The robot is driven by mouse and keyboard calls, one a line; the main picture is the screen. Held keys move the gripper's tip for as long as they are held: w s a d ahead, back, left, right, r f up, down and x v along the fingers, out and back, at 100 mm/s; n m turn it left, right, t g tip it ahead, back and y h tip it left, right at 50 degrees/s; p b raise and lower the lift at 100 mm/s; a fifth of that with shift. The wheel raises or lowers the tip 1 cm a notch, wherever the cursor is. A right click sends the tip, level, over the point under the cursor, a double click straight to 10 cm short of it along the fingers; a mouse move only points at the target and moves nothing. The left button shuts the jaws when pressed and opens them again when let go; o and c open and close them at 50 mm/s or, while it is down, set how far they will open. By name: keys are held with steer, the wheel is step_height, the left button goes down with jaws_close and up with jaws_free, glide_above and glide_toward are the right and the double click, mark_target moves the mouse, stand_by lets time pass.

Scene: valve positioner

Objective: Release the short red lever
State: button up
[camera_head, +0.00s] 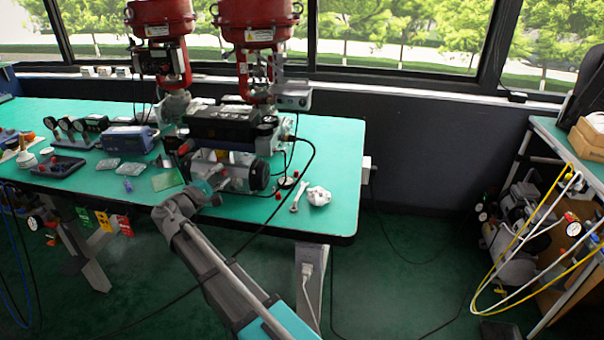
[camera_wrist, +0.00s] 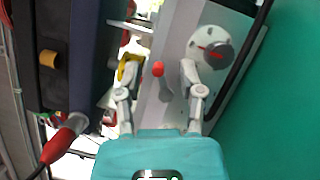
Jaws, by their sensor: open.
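The short red lever shows in the wrist view as a red knob (camera_wrist: 158,69) on a short grey stem, standing on a light grey housing (camera_wrist: 152,112). My gripper (camera_wrist: 159,77) is open, with one finger on each side of the lever. Gaps show between the lever and both fingers, and no grip on it is visible. In the head view my gripper (camera_head: 218,180) is at the front of the valve assembly on the green table; the short lever cannot be told apart there.
A round white-and-grey dial (camera_wrist: 210,47) is close to the right finger. A black cable (camera_wrist: 250,45) runs beyond it.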

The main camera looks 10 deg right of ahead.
steer(key=m+g+p, duration=0.1)
steer(key=m, duration=0.2)
steer(key=f+m+g+y+p, duration=0.1)
steer(key=m, duration=0.1)
steer(key=shift+d+m+p, duration=0.15)
steer(key=shift+m+p, duration=0.15)
steer(key=shift+m, duration=0.1)
steer(key=m+y+p, duration=0.1)
steer(key=m, duration=0.1)
steer(key=f+m+y, duration=0.1)
steer(key=m, duration=0.1)
steer(key=shift+f+g+y+p, duration=0.15)
steer(key=shift+g+y+p, duration=0.15)
steer(key=shift+p, duration=0.1)
steer(key=shift+s+a, duration=0.25)
steer(key=shift+a, duration=0.1)
steer(key=p+v, duration=0.3)
steer(key=v, duration=1)
steer(key=s+d+r+m+g+y+p, duration=0.1)
steer(key=s+d+r+g+y+p, duration=0.1)
steer(key=d+p, duration=0.5)
steer(key=s+d+r+m+g+y+p, duration=0.1)
steer(key=d+g+p, duration=0.4)
steer(key=d, duration=0.9)
steer(key=s+d+r+g+y+p, duration=0.2)
steer(key=d+r+p, duration=0.3)
steer(key=d+p, duration=0.4)
steer(key=shift+s+d+r+m+g+y+p, duration=0.3)
steer(key=shift+s+d+r+m+g+p, duration=0.1)
steer(key=shift+s+d+g, duration=0.5)
